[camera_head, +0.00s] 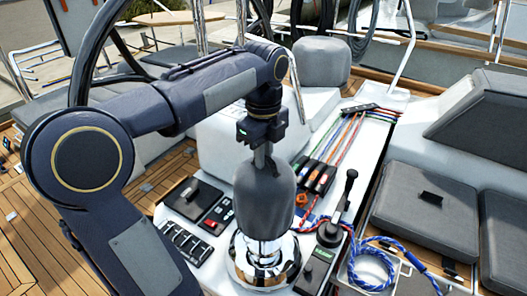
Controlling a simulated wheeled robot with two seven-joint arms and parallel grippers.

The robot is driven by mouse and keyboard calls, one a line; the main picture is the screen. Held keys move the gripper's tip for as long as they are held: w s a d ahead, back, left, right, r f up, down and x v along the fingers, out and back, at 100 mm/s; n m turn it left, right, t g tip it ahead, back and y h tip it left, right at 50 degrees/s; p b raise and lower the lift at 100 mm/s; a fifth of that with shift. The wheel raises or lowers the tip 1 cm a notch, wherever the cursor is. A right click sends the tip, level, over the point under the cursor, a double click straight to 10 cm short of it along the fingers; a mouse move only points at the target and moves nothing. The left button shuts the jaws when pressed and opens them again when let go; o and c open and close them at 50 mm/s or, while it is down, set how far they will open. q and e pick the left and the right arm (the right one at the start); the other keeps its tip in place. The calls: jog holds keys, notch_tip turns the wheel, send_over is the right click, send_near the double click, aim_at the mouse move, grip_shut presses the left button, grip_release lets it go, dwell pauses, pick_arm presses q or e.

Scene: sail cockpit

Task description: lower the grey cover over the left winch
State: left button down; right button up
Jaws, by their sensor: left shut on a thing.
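The grey cover (264,203) hangs upright from my left gripper (263,148), which is shut on the tab at its top. The chrome left winch (264,268) stands directly below on the white console. The cover's lower edge lines up with the winch's drum, and the winch's wide shiny base shows below it. The top of the winch is hidden behind or inside the cover, so I cannot tell how far the cover is around it. My right gripper is not in view.
A black-knobbed lever (340,205) and a coiled blue rope (372,268) are right of the winch. Rope clutches (318,176) stand behind it. A switch panel (216,213) lies to the left. Another grey cover (322,61) sits further back. Grey cushions (425,205) fill the right.

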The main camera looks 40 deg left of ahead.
pick_arm(q)
jog(key=shift+f+b, duration=0.9)
jog(key=shift+f, duration=0.65)
jog(key=shift+f+b, duration=2.7)
jog(key=shift+f, duration=1.55)
jog(key=c, duration=0.9)
grip_release()
jog(key=shift+r, duration=0.1)
